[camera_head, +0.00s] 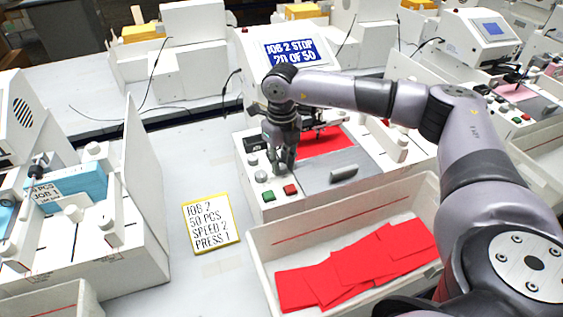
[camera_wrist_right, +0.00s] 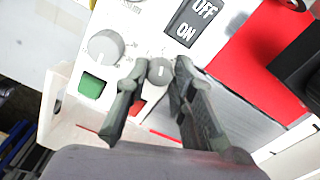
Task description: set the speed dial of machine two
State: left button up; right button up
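Machine two (camera_head: 345,190) is a white plotter whose blue screen (camera_head: 290,52) reads "JOB 2 STOP 20 OF 50". My right gripper (camera_head: 283,166) is over its control panel, pointing down. In the right wrist view its open fingers (camera_wrist_right: 160,66) stand on either side of a small grey dial (camera_wrist_right: 160,71); I cannot tell whether they touch it. A larger grey dial (camera_wrist_right: 105,47) with marks around it is to the left. My left gripper is out of view.
A green button (camera_head: 268,196) and red button (camera_head: 291,190) lie close to the gripper, with an OFF/ON switch (camera_wrist_right: 194,22) nearby. A yellow-edged card (camera_head: 211,222) reads "JOB 2, 50 PCS, SPEED 2, PRESS 1". A white tray (camera_head: 262,250) holds red sheets in front.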

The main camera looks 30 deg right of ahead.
aim_at(282, 166)
jog(key=o, duration=0.4)
jog(key=shift+o, duration=0.2)
jog(key=shift+r, duration=0.1)
notch_tip(282, 166, up, 12)
dwell(0.4)
